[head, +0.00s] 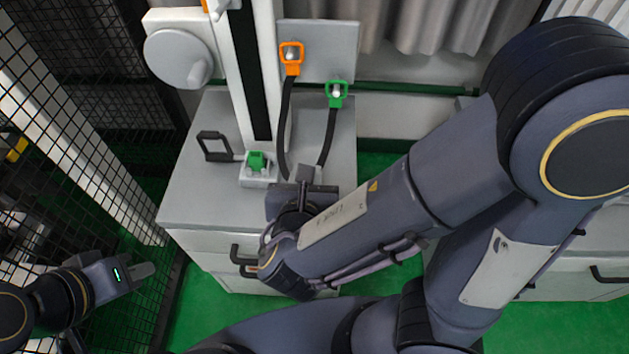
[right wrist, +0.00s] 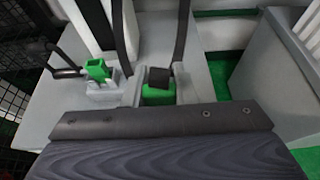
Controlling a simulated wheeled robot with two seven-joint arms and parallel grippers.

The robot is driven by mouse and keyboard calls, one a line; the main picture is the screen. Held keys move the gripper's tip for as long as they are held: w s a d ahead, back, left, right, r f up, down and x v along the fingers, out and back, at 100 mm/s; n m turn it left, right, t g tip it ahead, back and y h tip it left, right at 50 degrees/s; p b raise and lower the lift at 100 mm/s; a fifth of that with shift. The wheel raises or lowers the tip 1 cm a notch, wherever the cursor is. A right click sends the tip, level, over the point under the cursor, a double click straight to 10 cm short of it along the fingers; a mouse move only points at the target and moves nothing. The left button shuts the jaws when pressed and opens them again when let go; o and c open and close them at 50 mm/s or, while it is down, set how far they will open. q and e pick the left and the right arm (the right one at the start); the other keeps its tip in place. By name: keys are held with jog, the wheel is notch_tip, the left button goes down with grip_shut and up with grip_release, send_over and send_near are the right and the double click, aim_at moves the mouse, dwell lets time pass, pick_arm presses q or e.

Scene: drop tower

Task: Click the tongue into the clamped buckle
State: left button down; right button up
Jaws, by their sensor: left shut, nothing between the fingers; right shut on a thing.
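A green buckle (head: 256,161) sits upright in a grey clamp (head: 258,182) at the foot of the tower; it also shows in the right wrist view (right wrist: 96,69). My right gripper (head: 309,173) is shut on a green tongue (right wrist: 158,95) with a black upper part, to the right of the clamp and apart from the buckle. A dark strap (right wrist: 180,35) runs up from it. The tongue's lower end is hidden behind the gripper body. My left gripper (head: 143,272) is shut and empty, low at the left, far from the buckle.
Orange (head: 291,58) and green (head: 337,94) loops hang on a grey board (head: 347,40), with dark straps hanging down. A black handle (head: 212,146) stands left of the clamp. A mesh fence (head: 90,130) bounds the left side. The grey cabinet top (head: 200,195) is clear in front.

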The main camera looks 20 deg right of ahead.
jog(key=shift+w+a+p, duration=0.3)
jog(key=shift+w+a, duration=1.65)
jog(key=shift+w, duration=1.65)
jog(key=shift+w+a+p, duration=0.3)
jog(key=shift+w+a, duration=1.65)
jog(key=shift+w, duration=1.65)
jog(key=shift+f+b, duration=2.35)
jog(key=shift+f, duration=0.05)
jog(key=shift+f, duration=0.25)
jog(key=o, duration=0.8)
jog(key=shift+o, duration=0.2)
jog(key=shift+s, duration=0.1)
jog(key=v, duration=0.8)
